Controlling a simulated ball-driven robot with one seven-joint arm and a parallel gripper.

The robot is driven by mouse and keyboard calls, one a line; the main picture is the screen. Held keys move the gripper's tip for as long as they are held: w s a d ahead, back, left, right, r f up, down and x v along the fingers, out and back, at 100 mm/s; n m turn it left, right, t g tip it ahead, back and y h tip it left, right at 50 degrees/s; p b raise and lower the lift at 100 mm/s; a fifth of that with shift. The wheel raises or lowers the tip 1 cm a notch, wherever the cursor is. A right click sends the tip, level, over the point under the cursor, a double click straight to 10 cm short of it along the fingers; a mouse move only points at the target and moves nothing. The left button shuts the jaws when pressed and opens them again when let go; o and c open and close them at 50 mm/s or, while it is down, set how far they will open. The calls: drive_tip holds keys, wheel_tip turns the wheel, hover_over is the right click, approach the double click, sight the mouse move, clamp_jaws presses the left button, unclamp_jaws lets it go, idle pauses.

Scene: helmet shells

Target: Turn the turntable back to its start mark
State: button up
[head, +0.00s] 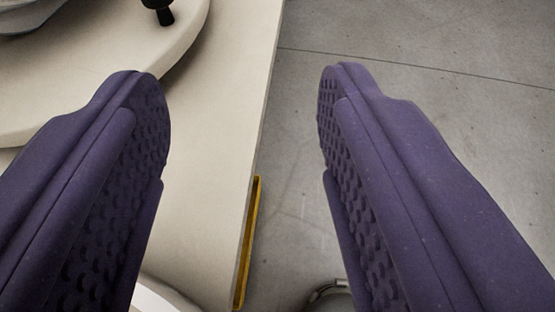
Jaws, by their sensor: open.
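The turntable (95,95) is a cream round disc at the upper left, only partly in view. A black peg or knob (160,12) stands near its rim at the top edge of the picture. I cannot see a start mark. My gripper (242,90) is open, with two purple textured fingers wide apart and nothing between them. The left finger overlaps the view of the turntable and the cream table; the right finger is over the grey floor in the picture.
The cream table (215,150) ends in an edge running down the middle. A yellow strip (248,245) is along its side. A grey rounded object (30,18) sits on the turntable at the top left. Open concrete floor (450,50) is to the right.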

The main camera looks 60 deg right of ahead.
idle(0.3)
drive_tip(key=w+d+f+m+g+y+b, duration=0.15)
drive_tip(key=d+m+g, duration=0.25)
drive_tip(key=m, duration=0.4)
drive_tip(key=w+d+f+m+g, duration=0.1)
drive_tip(key=d+f+m+g, duration=0.2)
drive_tip(key=m, duration=0.6)
drive_tip(key=w+r+m+t+y+b, duration=0.2)
drive_tip(key=w+r+m+y, duration=0.5)
drive_tip(key=w+m, duration=0.55)
drive_tip(key=shift+m, duration=0.95)
drive_tip(key=b+x, duration=0.1)
drive_tip(key=x, duration=0.2)
drive_tip(key=s+b+x, duration=0.1)
drive_tip(key=b+x, duration=0.1)
drive_tip(key=x, duration=0.1)
drive_tip(key=shift+s+d+f+b, duration=0.1)
drive_tip(key=shift+f+b, duration=0.2)
drive_tip(key=shift+f, duration=0.15)
clamp_jaws()
